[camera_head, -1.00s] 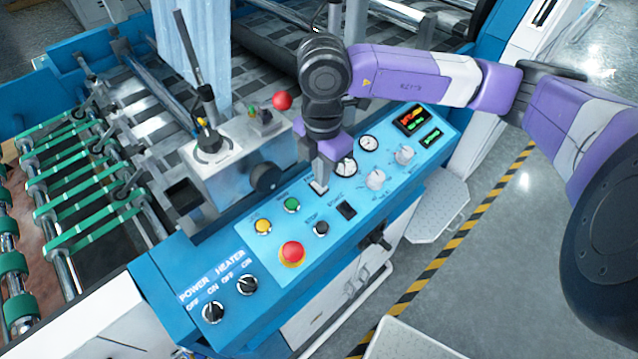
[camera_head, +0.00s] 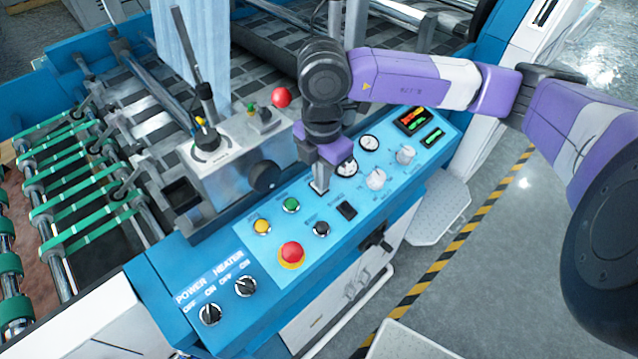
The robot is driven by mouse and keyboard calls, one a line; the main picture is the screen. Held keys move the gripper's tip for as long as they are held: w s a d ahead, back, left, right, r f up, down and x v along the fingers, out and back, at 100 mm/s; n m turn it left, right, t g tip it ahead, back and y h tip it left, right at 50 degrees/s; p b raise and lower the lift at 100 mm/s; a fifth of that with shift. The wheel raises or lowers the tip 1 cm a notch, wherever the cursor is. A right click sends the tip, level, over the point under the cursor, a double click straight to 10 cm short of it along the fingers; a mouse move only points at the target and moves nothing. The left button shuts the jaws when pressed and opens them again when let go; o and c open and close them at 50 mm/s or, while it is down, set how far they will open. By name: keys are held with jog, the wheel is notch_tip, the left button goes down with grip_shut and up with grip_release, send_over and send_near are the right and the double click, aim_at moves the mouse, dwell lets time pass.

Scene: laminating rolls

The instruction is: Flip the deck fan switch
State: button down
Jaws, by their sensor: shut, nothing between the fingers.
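The blue control panel (camera_head: 262,228) runs diagonally across the middle of the head view. My gripper (camera_head: 319,189) points down at the panel, its fingers shut and empty. Its tip is at or just above the panel surface, between the green button and the black rocker switch; I cannot tell whether it touches. The black rocker switch (camera_head: 347,210) lies just right of and below the tip. The small panel labels are too blurred to read, so I cannot tell which control is the deck fan switch. The panel directly under the tip is hidden.
Nearby are a green button (camera_head: 291,205), yellow button (camera_head: 262,226), black button (camera_head: 321,229) and red emergency stop (camera_head: 291,253). Power (camera_head: 210,313) and heater (camera_head: 246,286) knobs sit at lower left. A grey box with a red ball-topped lever (camera_head: 281,98) stands behind the panel.

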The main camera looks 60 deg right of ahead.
jog(key=shift+f, duration=0.2)
jog(key=shift+r, duration=0.15)
jog(key=shift+r+p, duration=1.6)
jog(key=shift+r, duration=1.8)
jog(key=shift+s, duration=0.1)
